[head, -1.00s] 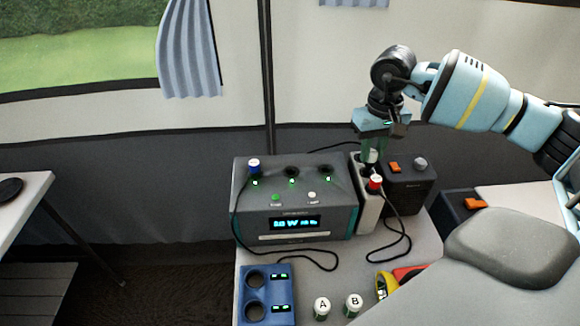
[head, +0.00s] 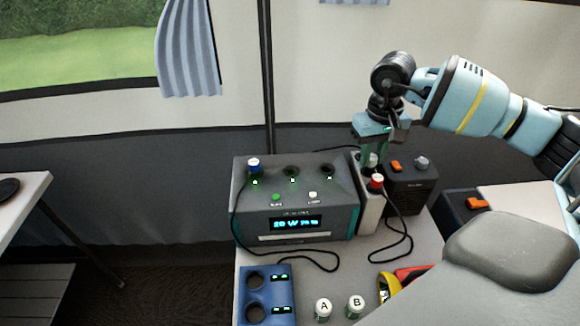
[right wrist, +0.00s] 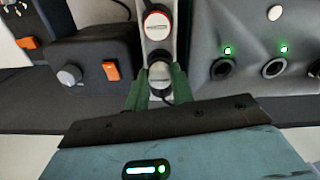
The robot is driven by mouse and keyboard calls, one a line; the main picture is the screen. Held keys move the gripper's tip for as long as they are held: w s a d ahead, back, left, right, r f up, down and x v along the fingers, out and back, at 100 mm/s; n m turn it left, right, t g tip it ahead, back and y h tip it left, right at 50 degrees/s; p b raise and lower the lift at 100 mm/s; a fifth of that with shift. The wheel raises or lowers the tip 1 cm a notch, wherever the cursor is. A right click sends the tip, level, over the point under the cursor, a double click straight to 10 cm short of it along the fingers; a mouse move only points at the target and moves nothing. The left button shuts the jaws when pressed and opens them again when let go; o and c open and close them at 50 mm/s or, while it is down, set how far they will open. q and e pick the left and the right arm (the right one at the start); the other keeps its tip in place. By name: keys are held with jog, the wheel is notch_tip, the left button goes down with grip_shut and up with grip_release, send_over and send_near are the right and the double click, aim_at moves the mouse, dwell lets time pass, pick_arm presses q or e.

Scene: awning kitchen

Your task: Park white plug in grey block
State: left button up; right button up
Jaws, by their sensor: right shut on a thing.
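The white plug (head: 370,160) is between the green fingers of my right gripper (head: 371,156), which is shut on it. The right wrist view shows the plug's round pale top (right wrist: 160,75) between the two fingertips (right wrist: 160,92). The plug is upright at the rear socket of the light grey block (head: 368,216); the fingers hide how deep it sits. A red-topped plug (head: 376,181) with a black cable stands in the block's front socket, close to my fingers. My left gripper is not in view.
The grey power station (head: 300,200) stands close on the left, with a blue plug (head: 253,164) and open sockets. A dark box (head: 412,188) with an orange switch stands on the right. A blue two-hole holder (head: 284,290) and bottles A (head: 322,309) and B (head: 355,306) lie in front.

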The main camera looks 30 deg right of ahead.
jog(key=shift+f, duration=0.45)
dwell(0.5)
jog(key=shift+f+b, duration=0.25)
jog(key=shift+b, duration=0.05)
dwell(0.5)
jog(key=o, duration=1.1)
jog(key=shift+c, duration=0.2)
jog(key=shift+o, duration=1.2)
jog(key=shift+r, duration=0.1)
